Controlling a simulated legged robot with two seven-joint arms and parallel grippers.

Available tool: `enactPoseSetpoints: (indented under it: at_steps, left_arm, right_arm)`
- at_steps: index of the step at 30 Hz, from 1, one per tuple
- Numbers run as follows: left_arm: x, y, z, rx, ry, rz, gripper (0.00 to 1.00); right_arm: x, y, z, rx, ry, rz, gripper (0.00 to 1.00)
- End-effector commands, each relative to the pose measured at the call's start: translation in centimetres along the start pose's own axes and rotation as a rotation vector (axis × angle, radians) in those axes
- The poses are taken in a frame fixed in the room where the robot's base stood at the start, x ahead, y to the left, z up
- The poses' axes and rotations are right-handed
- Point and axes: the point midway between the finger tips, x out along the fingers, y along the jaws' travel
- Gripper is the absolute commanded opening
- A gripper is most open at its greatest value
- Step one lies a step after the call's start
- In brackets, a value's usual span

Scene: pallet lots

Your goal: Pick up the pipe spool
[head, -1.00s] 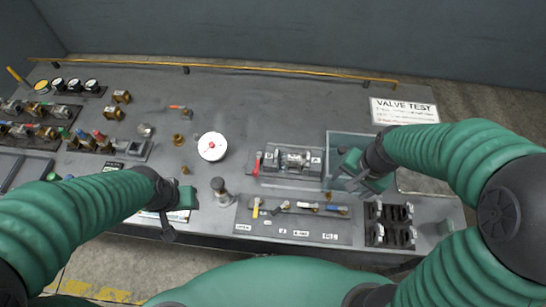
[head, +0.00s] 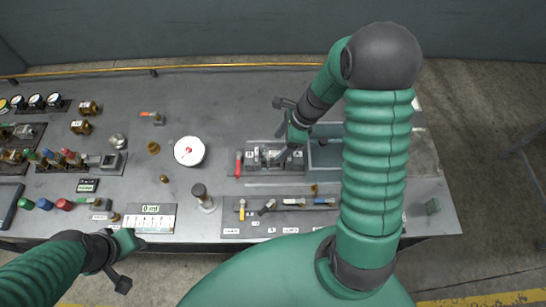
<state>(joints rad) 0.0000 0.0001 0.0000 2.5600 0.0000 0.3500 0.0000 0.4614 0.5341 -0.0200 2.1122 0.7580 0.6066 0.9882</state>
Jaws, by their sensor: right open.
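The pipe spool (head: 268,155) appears to be the short metallic cylinder lying in the grey fixture on the bench, right of centre. My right gripper (head: 288,153) is open at the right end of this fixture and partly hides it. I cannot tell whether its fingers touch the spool. My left gripper (head: 130,241) is over the bench's front edge at the lower left, apart from the spool. Its fingers are too small to read.
A tool board (head: 280,229) lies in front.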

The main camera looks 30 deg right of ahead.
Motion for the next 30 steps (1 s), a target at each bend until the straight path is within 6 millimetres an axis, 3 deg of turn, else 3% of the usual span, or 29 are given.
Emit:
enactPoseSetpoints:
  at_steps: [12, 20, 30]
  left_arm:
    - [0.1, 0.0, 0.0, 0.0, 0.0, 0.0, 0.42]
    - [0.1, 0.0, 0.0, 0.0, 0.0, 0.0, 0.42]
    - [0.1, 0.0, 0.0, 0.0, 0.0, 0.0, 0.42]
  right_arm:
    - [6.1, 0.0, -0.8, 0.001, 0.0, 0.001, 0.69]
    - [6.8, -0.1, -0.7, -0.002, 0.001, -0.002, 0.69]
    - [6.7, -0.1, -0.7, -0.001, 0.0, -0.002, 0.27]
